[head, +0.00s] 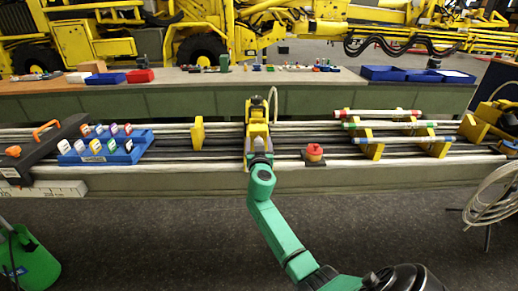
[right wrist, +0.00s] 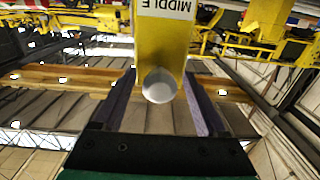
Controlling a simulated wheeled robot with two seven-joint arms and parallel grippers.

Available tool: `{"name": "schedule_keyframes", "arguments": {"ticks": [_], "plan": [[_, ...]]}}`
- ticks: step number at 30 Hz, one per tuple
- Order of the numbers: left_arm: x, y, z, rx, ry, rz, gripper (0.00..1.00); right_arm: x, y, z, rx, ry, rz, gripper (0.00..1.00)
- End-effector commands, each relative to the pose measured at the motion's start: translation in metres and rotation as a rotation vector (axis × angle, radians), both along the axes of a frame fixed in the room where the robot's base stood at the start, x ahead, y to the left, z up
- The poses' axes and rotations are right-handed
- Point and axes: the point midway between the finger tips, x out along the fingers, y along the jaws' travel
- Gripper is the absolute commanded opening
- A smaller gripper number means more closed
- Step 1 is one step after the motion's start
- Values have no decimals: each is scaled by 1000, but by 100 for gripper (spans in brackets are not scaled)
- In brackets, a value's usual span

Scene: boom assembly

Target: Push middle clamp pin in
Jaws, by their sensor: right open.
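The yellow middle clamp (head: 257,112) stands upright on the bench across the long tubes, near the centre of the head view. In the right wrist view its yellow body (right wrist: 164,40) carries an upside-down label reading "MIDDLE". The round grey end of the clamp pin (right wrist: 159,85) faces the wrist camera at the lower end of that body. My right gripper (head: 260,157) is at the near side of the clamp, its green arm coming from below. Its two dark fingers (right wrist: 160,98) are spread on either side of the pin end, with visible gaps. My left gripper is out of view.
A blue tray of coloured labelled pieces (head: 104,148) and a black toolbox (head: 42,150) with orange handles lie left. A red knob on a dark base (head: 314,153) is just right of the clamp. Yellow brackets (head: 438,140) hold colour-banded tubes farther right.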

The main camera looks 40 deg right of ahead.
Motion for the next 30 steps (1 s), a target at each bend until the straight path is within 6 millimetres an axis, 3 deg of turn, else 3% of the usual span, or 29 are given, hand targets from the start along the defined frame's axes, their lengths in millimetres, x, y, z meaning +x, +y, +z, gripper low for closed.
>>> {"name": "schedule_keyframes", "arguments": {"ticks": [8, 18, 22, 30], "plan": [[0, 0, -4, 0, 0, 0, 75, -33, 26, -3, 2, 0, 2, 75], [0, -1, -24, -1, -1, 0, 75, -101, 77, -5, 3, 2, 1, 75], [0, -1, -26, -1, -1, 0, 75, -112, 85, -3, 1, 2, 0, 75], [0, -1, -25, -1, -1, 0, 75, -113, 86, -1, 0, 2, -1, 75]]}}
